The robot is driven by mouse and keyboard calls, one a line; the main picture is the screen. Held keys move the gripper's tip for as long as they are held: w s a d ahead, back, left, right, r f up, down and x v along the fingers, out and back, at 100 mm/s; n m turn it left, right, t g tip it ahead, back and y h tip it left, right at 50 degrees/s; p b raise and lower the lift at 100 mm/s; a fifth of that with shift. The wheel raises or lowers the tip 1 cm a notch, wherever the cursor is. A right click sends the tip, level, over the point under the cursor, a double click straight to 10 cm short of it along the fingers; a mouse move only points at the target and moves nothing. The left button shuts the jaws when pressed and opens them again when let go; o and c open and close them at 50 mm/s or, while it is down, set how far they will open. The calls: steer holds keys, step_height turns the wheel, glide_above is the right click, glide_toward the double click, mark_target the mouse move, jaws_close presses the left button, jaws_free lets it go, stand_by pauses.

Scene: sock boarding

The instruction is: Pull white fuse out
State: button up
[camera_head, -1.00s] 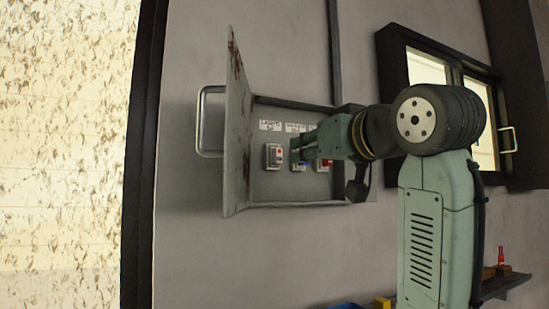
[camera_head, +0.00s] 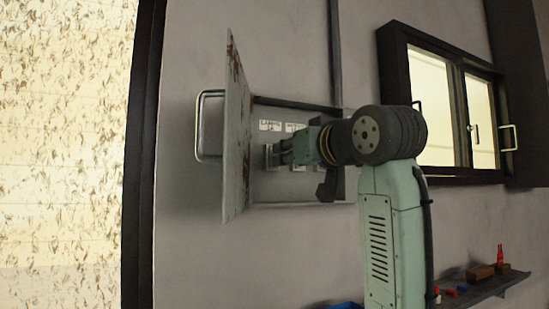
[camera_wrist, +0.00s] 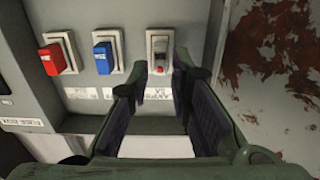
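The white fuse (camera_wrist: 160,52), with a small red spot on its face, sits in its light holder in the wrist view, rightmost of the row of fuses. In the head view the gripper mostly covers it. My gripper (camera_wrist: 161,76) is open, with its dark-padded fingers apart on either side of the fuse's line. Its tips are close to the fuse; I cannot tell whether they touch it. In the head view my gripper (camera_head: 277,153) reaches into the fuse box (camera_head: 300,104) from the right.
A blue fuse (camera_wrist: 103,57) and a red fuse (camera_wrist: 52,59) sit beside the white one. The open, rusty box door (camera_head: 237,130) stands close to the gripper on the left. A shelf (camera_head: 498,286) with small items is at lower right.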

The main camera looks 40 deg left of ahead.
steer(key=shift+x, duration=2.3)
steer(key=shift+s+d, duration=0.1)
steer(key=shift+d, duration=0.05)
stand_by(0.6)
steer(key=shift+c, duration=0.3)
jaws_close()
